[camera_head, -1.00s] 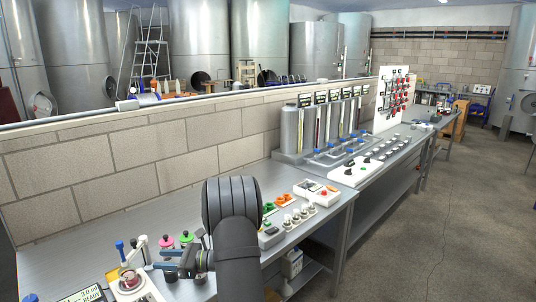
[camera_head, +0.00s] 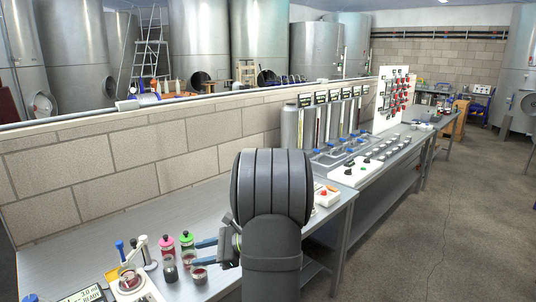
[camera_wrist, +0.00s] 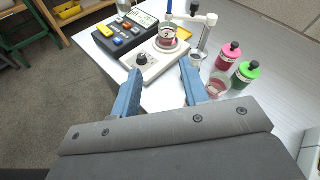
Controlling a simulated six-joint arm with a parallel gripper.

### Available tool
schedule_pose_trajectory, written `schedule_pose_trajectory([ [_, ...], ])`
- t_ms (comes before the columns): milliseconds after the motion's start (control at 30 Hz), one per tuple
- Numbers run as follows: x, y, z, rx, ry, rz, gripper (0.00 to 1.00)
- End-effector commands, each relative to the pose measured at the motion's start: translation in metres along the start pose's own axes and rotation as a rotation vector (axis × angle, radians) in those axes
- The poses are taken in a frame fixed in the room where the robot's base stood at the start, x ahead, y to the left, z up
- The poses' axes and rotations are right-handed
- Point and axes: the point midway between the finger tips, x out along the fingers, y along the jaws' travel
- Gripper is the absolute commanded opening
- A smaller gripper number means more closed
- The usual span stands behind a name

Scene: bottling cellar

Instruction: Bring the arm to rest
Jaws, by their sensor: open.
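My gripper (camera_head: 203,253) is at the near bench, at the end of my dark arm, with its blue fingers pointing left. In the wrist view the two fingers (camera_wrist: 161,67) stand apart with nothing held between them. Beyond them is a white stirrer-like device (camera_wrist: 163,62) with a small glass of red liquid (camera_wrist: 167,38) on it.
A dark meter with a display (camera_wrist: 127,32) stands left of the device. A block wall (camera_head: 110,170) runs behind the bench (camera_head: 60,255). A white control box (camera_head: 327,196) is right of my arm. The floor (camera_head: 420,230) on the right is open.

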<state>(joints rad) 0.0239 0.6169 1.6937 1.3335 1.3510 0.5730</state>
Motion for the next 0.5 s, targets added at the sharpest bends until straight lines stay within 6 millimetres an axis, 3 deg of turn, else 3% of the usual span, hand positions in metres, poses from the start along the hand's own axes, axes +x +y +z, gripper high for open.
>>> schedule_pose_trajectory([
  [200, -0.031, 0.009, 0.006, -0.073, 0.097, -0.001, 0.41],
  [500, -0.062, 0.022, 0.011, -0.146, 0.204, 0.004, 0.41],
])
